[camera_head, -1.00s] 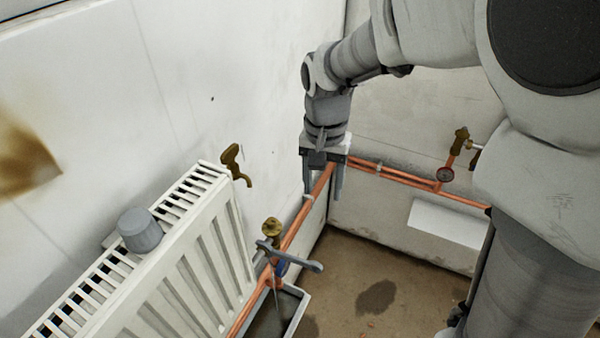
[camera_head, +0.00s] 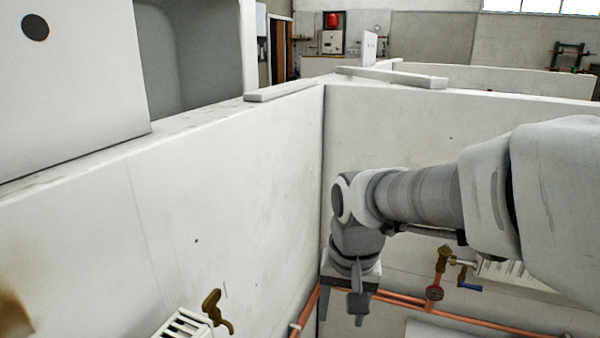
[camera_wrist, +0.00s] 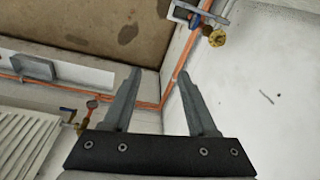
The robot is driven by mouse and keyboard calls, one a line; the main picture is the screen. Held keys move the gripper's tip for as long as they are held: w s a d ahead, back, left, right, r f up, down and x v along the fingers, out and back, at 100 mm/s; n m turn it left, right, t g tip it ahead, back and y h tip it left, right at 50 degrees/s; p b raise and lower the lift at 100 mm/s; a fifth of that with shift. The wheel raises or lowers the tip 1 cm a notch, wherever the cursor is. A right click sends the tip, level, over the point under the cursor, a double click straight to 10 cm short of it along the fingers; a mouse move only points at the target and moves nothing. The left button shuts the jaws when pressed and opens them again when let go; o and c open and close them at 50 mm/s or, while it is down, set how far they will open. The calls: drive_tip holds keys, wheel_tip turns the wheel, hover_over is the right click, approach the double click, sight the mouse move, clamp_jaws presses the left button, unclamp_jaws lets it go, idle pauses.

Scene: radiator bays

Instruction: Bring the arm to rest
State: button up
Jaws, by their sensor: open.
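My gripper (camera_head: 342,305) hangs fingers-down near the corner of the bay, in front of the copper pipes (camera_head: 400,298). In the wrist view my gripper (camera_wrist: 164,95) has its two fingers spread, with nothing between them. Beyond the fingers the wrist view shows the copper pipe (camera_wrist: 145,105) running along the foot of the walls. My arm reaches in from the right of the head view, bent down at the wrist.
Low white walls (camera_head: 240,190) meet at the corner behind my gripper. A brass tap (camera_head: 214,310) sits by a white radiator (camera_head: 183,325) at lower left. A brass valve with gauge (camera_head: 441,270) is on the right.

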drive_tip(key=s+d+r+n+t+p, duration=0.2)
drive_tip(key=s+d+r+t, duration=0.2)
drive_tip(key=s+d+r, duration=0.3)
drive_tip(key=shift+s+r+p, duration=0.35)
drive_tip(key=shift+s+r, duration=0.2)
drive_tip(key=shift+s, duration=1.3)
